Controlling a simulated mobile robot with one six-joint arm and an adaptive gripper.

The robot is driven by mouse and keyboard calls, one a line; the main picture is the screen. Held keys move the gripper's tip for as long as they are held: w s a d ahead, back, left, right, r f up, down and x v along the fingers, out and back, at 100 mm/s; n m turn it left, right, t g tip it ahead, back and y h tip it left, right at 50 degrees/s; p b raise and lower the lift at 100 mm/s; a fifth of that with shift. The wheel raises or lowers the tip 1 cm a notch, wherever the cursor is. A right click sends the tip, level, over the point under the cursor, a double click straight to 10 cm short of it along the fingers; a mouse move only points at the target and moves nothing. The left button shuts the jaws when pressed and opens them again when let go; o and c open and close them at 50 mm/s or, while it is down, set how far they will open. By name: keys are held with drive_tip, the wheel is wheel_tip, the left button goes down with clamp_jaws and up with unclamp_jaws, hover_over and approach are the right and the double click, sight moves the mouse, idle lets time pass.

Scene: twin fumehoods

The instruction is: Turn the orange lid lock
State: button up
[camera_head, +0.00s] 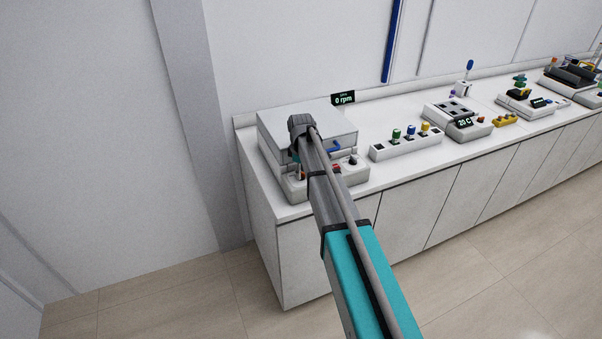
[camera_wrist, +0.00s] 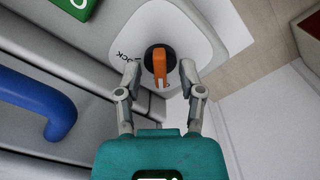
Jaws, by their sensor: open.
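The orange lid lock (camera_wrist: 160,66) is a small orange lever on a round black knob, mounted on a pale plate with lettering that reads "LOCK". In the wrist view my gripper (camera_wrist: 159,75) is open, with one finger on each side of the orange lever. I cannot tell whether either fingertip touches it. In the head view the lock shows as a small orange spot (camera_head: 301,171) at the front left of a white boxy machine (camera_head: 275,122), and my arm hides much of the machine's front. A blue handle (camera_wrist: 45,105) is left of the lock in the wrist view.
A green button or label (camera_wrist: 76,6) is at the wrist view's upper left. A display reading "0 rpm" (camera_head: 344,99) stands behind the machine. A rack with coloured caps (camera_head: 405,145) and a "20 C" device (camera_head: 458,120) stand to the right on the white bench (camera_head: 395,176).

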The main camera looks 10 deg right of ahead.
clamp_jaws()
drive_tip(key=shift+m, duration=0.4)
drive_tip(key=m, duration=0.7)
drive_tip(key=shift+m, duration=0.4)
drive_tip(key=m, duration=0.4)
drive_tip(key=shift+m, duration=0.3)
drive_tip(key=m, duration=0.4)
drive_tip(key=shift+m, duration=0.4)
